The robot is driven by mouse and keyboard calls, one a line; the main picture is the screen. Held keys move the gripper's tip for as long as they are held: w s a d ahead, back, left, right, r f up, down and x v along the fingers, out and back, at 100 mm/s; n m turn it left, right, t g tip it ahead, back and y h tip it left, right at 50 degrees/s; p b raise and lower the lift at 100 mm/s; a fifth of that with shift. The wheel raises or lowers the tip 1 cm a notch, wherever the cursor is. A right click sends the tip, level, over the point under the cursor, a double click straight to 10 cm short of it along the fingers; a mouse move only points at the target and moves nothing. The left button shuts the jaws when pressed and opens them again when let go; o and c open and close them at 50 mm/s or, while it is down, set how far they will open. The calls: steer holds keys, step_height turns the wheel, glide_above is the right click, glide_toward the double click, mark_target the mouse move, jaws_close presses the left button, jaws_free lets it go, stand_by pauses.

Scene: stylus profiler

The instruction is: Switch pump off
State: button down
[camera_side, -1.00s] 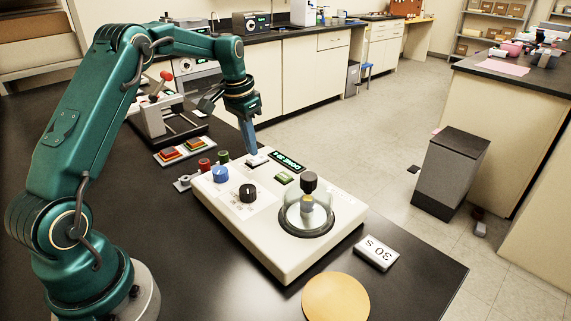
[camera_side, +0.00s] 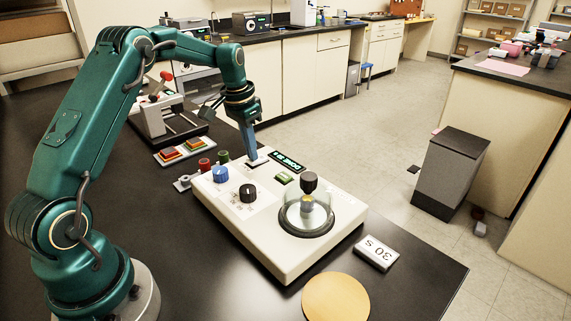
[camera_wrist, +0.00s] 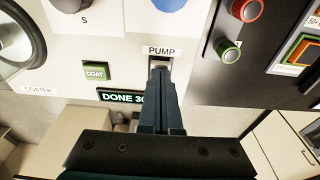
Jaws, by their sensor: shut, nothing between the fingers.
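The pump switch (camera_wrist: 160,64) sits just below the PUMP label (camera_wrist: 161,51) on the coater's cream top panel. My gripper (camera_wrist: 159,74) is shut and empty, with its fingertips at the switch and covering most of it. In the side view my gripper (camera_side: 252,158) points down at the back edge of the coater (camera_side: 282,262), at the switch. I cannot tell which way the switch is tipped. The display (camera_wrist: 122,96) beside it reads DONE 30, with part of the text hidden behind the fingers.
The green COAT button (camera_side: 283,179), blue knob (camera_side: 220,174), black knob (camera_side: 248,193) and glass chamber (camera_side: 307,214) share the panel. Red (camera_side: 204,164) and green (camera_side: 223,156) posts stand close by. A lever device (camera_side: 165,115) stands behind. A "30 S" block (camera_side: 376,253) lies right.

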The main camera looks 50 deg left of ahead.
steer(key=shift+f, duration=0.2)
steer(key=shift+r, duration=3.55)
steer(key=shift+d, duration=0.1)
steer(key=s+d+r+m+t, duration=0.25)
steer(key=s+d+r, duration=0.45)
steer(key=d+r, duration=0.45)
steer(key=s+d+f+n, duration=0.1)
steer(key=s+d+f, duration=0.1)
steer(key=s+f, duration=0.2)
steer(key=s+d+f+n+t, duration=0.1)
steer(key=s+d+f, duration=0.2)
steer(key=s, duration=0.7)
steer(key=shift+s+f, duration=0.25)
steer(key=shift+f, duration=0.5)
